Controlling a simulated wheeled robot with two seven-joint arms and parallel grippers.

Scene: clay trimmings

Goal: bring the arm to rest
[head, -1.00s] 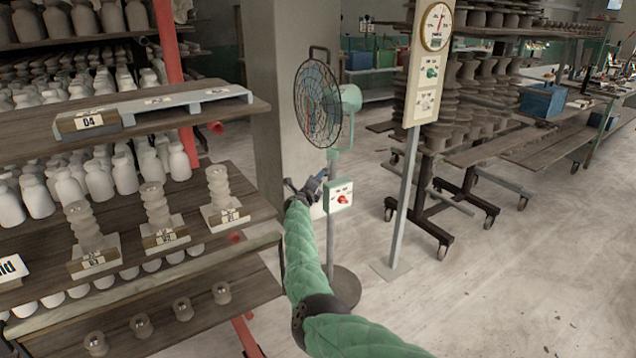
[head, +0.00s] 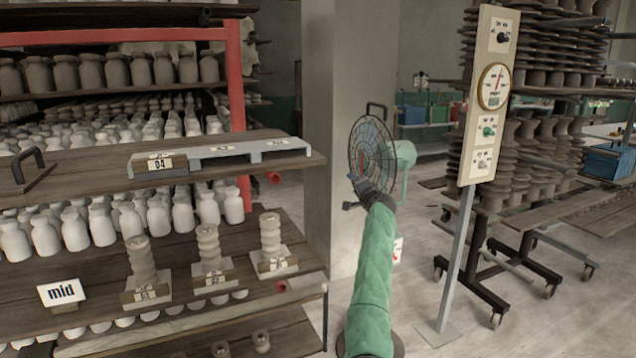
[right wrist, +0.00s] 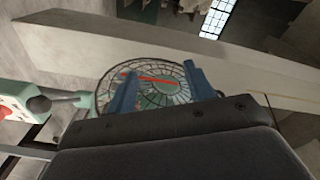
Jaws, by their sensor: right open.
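My right arm, in a green padded sleeve, rises from the bottom of the head view. Its gripper (head: 358,190) is in front of the lower left of the fan's cage. In the right wrist view the two blue fingers of the right gripper (right wrist: 163,88) stand apart with nothing between them. The round wire cage of the fan (right wrist: 155,88) shows beyond them. My left gripper is in neither view.
The green fan (head: 372,150) stands by a grey pillar (head: 348,90). A shelf rack (head: 300,165) with pale bottles and stacked clay pieces is at left. A gauge post (head: 460,250) and wheeled racks are at right. Bare floor lies between.

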